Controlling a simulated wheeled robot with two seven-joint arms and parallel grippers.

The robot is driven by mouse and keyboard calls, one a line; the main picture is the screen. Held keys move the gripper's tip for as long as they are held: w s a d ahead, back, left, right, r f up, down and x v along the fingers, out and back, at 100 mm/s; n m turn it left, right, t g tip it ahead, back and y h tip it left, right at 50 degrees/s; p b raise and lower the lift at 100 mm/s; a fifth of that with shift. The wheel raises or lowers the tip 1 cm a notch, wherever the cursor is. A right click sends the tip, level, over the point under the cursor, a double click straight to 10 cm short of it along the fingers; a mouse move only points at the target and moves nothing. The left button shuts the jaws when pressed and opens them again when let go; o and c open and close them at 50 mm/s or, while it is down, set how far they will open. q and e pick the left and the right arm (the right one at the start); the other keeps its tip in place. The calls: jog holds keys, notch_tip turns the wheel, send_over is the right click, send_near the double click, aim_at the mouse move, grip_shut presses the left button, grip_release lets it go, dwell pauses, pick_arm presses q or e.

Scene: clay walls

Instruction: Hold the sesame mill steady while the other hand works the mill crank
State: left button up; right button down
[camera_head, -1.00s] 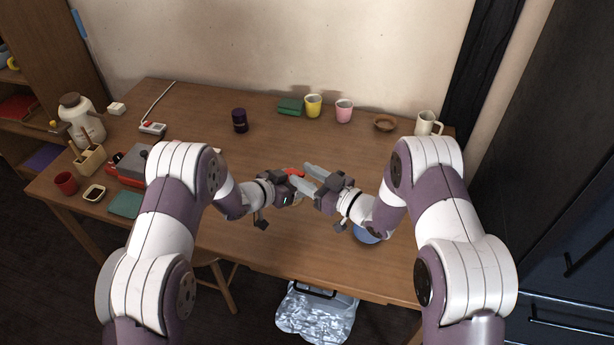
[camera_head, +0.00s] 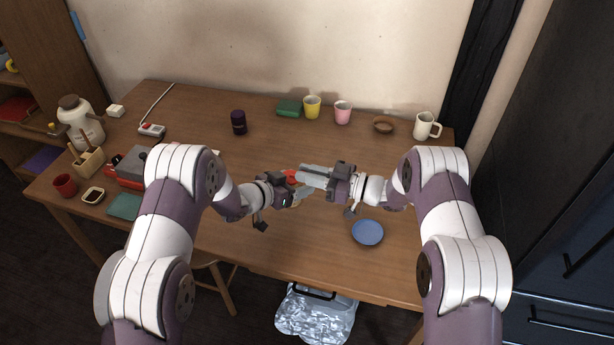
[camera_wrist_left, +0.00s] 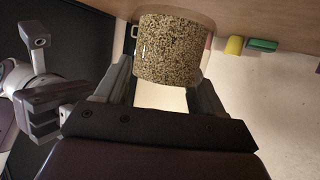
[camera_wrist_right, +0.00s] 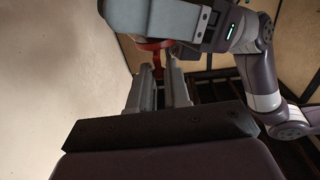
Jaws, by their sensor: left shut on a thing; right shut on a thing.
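The sesame mill shows in the left wrist view as a clear jar full of speckled seeds (camera_wrist_left: 170,50). It sits between the fingers of my left gripper (camera_wrist_left: 165,85), which is shut on it. In the head view my left gripper (camera_head: 290,192) is above the middle of the table and largely hides the jar. A red part of the mill (camera_head: 290,175) shows beside the fingertips of my right gripper (camera_head: 303,176). In the right wrist view this red part (camera_wrist_right: 157,52) is between the right fingertips, which are shut on it as the mill crank.
A blue plate (camera_head: 367,232) lies near the table's front right. A dark jar (camera_head: 239,122), a yellow cup (camera_head: 312,107), a pink cup (camera_head: 343,112), a brown bowl (camera_head: 384,125) and a white mug (camera_head: 426,126) stand at the back. The table's right side is mostly clear.

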jog(key=w+n+g, duration=0.1)
jog(key=g, duration=0.1)
jog(key=n+g+y, duration=0.1)
jog(key=n+g, duration=0.1)
jog(key=g, duration=0.1)
jog(key=w+n+g, duration=0.1)
jog(key=n+g, duration=0.1)
jog(key=g, duration=0.1)
jog(key=shift+w+d, duration=0.15)
jog(key=shift+w, duration=0.15)
jog(key=shift+s+n+g, duration=0.1)
jog(key=shift+n+g, duration=0.2)
jog(key=shift+n, duration=0.1)
jog(key=c, duration=1.1)
grip_release()
notch_tip(320, 180, up, 10)
